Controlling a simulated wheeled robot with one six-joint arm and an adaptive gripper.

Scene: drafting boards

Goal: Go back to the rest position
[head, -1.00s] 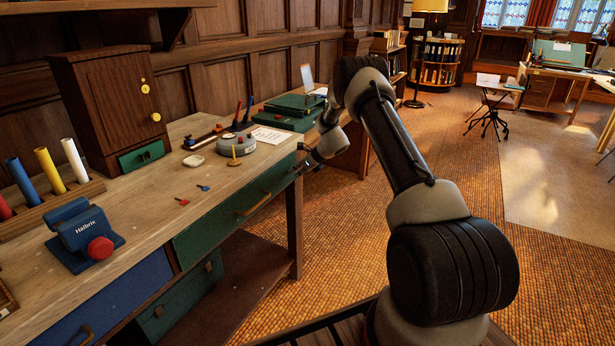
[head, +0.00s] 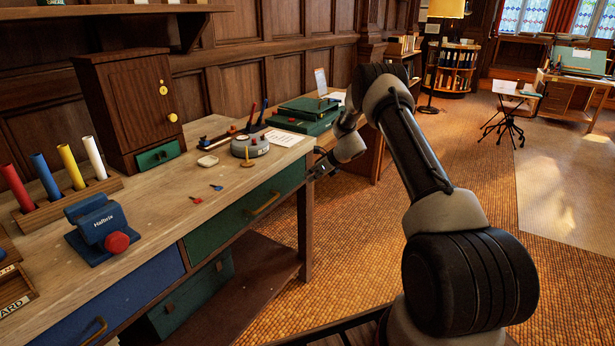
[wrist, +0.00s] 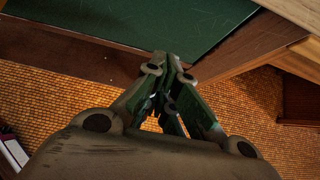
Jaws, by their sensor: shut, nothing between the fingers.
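My gripper (head: 318,168) is at the end of my bent arm, just past the right end of the wooden workbench (head: 150,205), near the green drawer front (head: 225,222). In the wrist view my gripper (wrist: 172,62) is shut and empty, its fingertips meeting in front of a green panel (wrist: 170,18) with a wooden edge. The ribbed orange floor shows below the fingers. I cannot tell whether the fingertips touch the bench.
On the bench stand a wooden cabinet (head: 130,105), a rack of coloured tubes (head: 75,205), a blue device with a red knob (head: 100,228) and a round grey gauge (head: 250,147). Green cases (head: 300,115) lie behind. Open floor (head: 470,180) lies to the right.

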